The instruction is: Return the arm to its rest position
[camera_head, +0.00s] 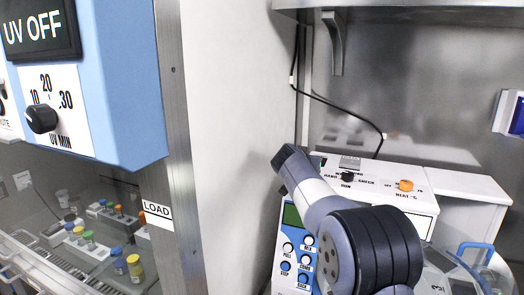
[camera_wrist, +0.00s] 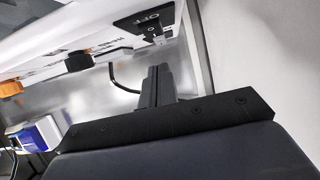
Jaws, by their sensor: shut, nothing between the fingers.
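My arm (camera_head: 320,205) rises from the bottom right of the head view, in front of a white instrument (camera_head: 385,190). Its dark upper end points up and left. The fingers cannot be made out in the head view. In the wrist view my gripper (camera_wrist: 158,75) shows as two black fingers pressed together, shut and empty. They extend towards the white instrument's knobbed panel, which appears tilted across the upper left. A gap to the panel seems to show, but its depth is unclear.
A blue-and-white UV cabinet (camera_head: 135,80) stands at left, with several capped vials behind its glass. A white wall (camera_head: 232,130) is beside my arm. The instrument has an orange knob (camera_head: 405,185) and a black knob (camera_head: 347,177). A metal shelf (camera_head: 400,5) hangs above; a cable runs down behind.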

